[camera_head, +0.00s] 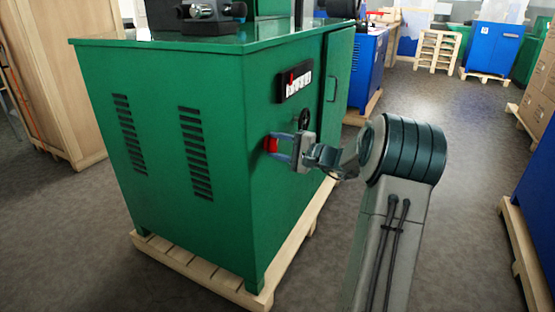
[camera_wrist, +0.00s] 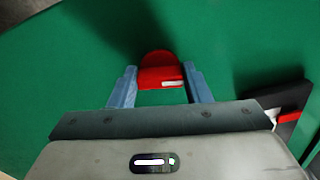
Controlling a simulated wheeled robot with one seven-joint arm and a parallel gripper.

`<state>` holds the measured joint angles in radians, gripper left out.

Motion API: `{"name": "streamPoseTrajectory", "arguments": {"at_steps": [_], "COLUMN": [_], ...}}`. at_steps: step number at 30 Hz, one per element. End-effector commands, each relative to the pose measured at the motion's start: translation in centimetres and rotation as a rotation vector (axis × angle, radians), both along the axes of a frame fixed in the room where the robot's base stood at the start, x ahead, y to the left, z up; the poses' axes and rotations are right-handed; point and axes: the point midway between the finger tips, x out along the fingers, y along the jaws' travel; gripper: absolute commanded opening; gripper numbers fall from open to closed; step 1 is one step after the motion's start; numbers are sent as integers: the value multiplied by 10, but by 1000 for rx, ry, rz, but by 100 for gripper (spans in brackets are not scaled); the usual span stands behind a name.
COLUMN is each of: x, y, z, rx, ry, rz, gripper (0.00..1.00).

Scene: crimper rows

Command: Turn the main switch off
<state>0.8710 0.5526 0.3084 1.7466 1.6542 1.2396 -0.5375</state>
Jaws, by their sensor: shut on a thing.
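The main switch is a red knob (camera_head: 271,145) on the side face of the green machine cabinet (camera_head: 225,150). In the wrist view the red switch (camera_wrist: 158,70) sits between the tips of my two blue fingers, with a pale mark on its near edge. My gripper (camera_head: 280,147) reaches the switch from the right in the head view and is shut on it. In the wrist view my gripper (camera_wrist: 160,85) has one finger on each side of the red knob. The part of the switch between the fingers is partly hidden in the head view.
The cabinet stands on a wooden pallet (camera_head: 200,277).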

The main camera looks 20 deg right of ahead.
Motion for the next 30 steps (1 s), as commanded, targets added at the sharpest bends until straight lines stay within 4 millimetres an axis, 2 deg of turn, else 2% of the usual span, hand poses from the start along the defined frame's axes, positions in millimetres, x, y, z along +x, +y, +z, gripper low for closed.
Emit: {"name": "streamPoseTrajectory", "arguments": {"at_steps": [1, 12, 29, 30], "x": [-1, -1, -1, -1], "y": [2, 1, 1, 1], "z": [-8, -5, -3, -3], "rx": [-28, -155, -178, -178], "ry": [-19, -117, -134, -134], "rz": [5, 5, 6, 6], "gripper": [21, 21, 21, 49]}}
